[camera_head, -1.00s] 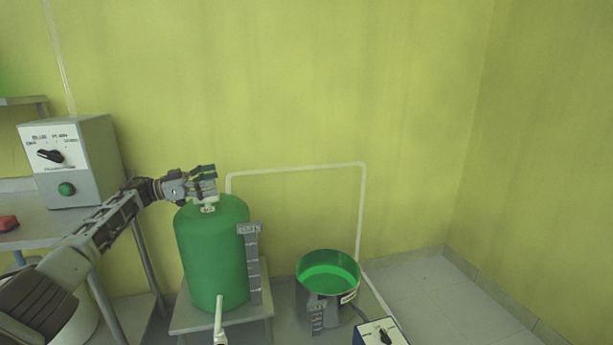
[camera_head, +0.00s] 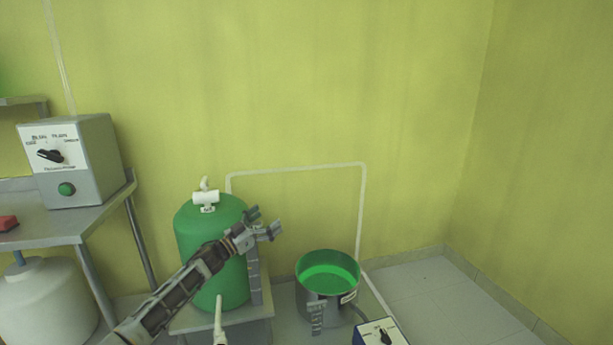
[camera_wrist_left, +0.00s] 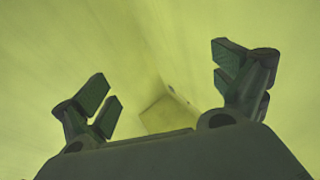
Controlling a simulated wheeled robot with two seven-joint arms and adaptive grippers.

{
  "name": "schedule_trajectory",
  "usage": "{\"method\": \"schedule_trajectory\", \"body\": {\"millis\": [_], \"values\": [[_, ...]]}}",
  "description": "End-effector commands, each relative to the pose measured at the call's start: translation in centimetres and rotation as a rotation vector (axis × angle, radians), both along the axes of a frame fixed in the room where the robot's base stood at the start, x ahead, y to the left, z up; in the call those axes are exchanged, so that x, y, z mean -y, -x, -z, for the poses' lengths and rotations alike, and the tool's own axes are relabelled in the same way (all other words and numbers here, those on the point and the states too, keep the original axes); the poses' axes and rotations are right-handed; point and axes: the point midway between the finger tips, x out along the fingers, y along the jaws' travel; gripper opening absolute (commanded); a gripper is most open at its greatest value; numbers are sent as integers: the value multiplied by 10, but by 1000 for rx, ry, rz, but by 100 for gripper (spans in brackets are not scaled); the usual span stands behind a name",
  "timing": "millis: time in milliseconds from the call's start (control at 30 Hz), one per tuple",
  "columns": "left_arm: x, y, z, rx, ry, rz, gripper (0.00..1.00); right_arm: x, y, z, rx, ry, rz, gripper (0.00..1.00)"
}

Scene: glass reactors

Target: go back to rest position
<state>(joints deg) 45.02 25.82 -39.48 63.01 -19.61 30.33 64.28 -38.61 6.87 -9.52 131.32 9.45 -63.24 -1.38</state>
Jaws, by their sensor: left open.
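My left gripper (camera_head: 266,223) is open and empty in the head view. It is in front of the right side of the green tank (camera_head: 205,235), below the tank's top. The left wrist view shows its spread fingers (camera_wrist_left: 165,85) with only wall and a bit of floor beyond them. The white valve (camera_head: 206,197) on top of the tank is clear of the gripper. My left forearm crosses in front of the tank and hides part of it. My right gripper is not in view.
A grey control box (camera_head: 90,160) stands on the metal table (camera_head: 50,226) at left, by a red button box (camera_head: 8,223). A green-lined pot (camera_head: 328,272) stands right of the tank, with a blue box (camera_head: 380,333) in front. Floor at right is clear.

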Motion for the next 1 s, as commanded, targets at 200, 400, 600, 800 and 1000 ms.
{"method": "schedule_trajectory", "body": {"millis": [200, 400, 600, 800, 1000], "values": [[16, 14, 32, -48, 13, -108, 96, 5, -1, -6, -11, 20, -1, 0], [23, 29, 58, -104, 12, -209, 96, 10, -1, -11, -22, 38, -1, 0], [25, 48, 86, -178, -3, -309, 96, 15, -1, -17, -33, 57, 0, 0], [22, 72, 114, -268, -32, -401, 96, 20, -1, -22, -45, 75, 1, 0], [15, 101, 142, -369, -73, -484, 96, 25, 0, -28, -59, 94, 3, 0]]}}
